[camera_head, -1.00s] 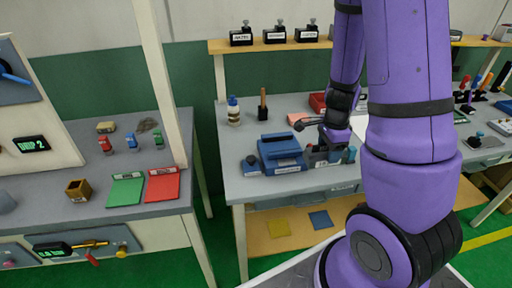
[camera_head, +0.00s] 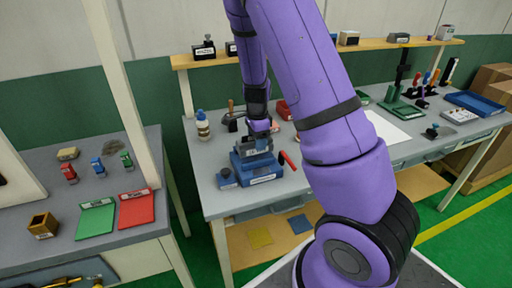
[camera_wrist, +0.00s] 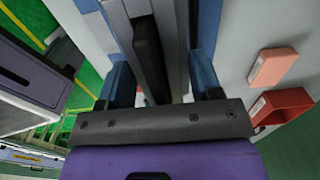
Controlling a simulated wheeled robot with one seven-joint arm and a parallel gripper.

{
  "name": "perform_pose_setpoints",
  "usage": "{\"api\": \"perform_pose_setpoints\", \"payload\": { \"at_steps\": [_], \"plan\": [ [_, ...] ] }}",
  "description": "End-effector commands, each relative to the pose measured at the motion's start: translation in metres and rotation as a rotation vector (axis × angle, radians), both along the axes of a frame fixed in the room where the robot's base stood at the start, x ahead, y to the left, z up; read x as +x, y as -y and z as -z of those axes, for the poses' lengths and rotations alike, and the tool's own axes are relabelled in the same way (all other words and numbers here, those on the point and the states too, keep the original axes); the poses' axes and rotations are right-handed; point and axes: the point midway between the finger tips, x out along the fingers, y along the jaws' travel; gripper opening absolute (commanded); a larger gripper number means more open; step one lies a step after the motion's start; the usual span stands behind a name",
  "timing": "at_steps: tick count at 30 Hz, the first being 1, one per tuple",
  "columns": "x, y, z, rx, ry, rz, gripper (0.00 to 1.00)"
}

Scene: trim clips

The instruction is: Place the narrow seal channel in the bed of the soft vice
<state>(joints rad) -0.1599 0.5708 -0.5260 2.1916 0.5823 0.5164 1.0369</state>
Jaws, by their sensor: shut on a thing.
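The blue soft vice (camera_head: 262,179) stands near the front edge of the middle bench in the head view. My gripper (camera_head: 259,147) is directly over it, pointing down. In the wrist view my gripper (camera_wrist: 162,88) has its two blue fingers on either side of a long grey channel with a dark inside (camera_wrist: 145,45), and is shut on it. I take this as the narrow seal channel. In the head view the channel is small and partly hidden by the gripper, so I cannot tell whether it touches the vice bed.
A red-handled tool (camera_head: 288,160) stands close to the vice's right. A small blue block (camera_head: 227,179) is at its left. A white bottle with a blue cap (camera_head: 202,126) stands behind. A red open box (camera_wrist: 285,106) and a pink block (camera_wrist: 272,67) show in the wrist view.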

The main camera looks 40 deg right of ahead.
Motion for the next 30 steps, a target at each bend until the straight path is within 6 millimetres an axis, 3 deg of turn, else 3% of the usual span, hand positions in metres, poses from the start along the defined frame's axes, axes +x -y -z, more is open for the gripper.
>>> {"api": "perform_pose_setpoints", "payload": {
  "at_steps": [5, 12, 24, 25, 28, 30],
  "plan": [
    [0.005, -0.001, 0.005, 0.0, -0.001, 0.001, 0.32],
    [0.004, 0.0, 0.034, 0.0, -0.001, 0.001, 0.32],
    [0.004, -0.001, 0.038, 0.0, 0.0, 0.0, 0.32],
    [0.004, -0.001, 0.038, 0.0, 0.0, -0.001, 0.64],
    [0.004, -0.001, 0.038, 0.0, 0.001, -0.001, 0.84],
    [0.004, -0.001, 0.038, 0.0, 0.0, -0.001, 0.84]
  ]
}}
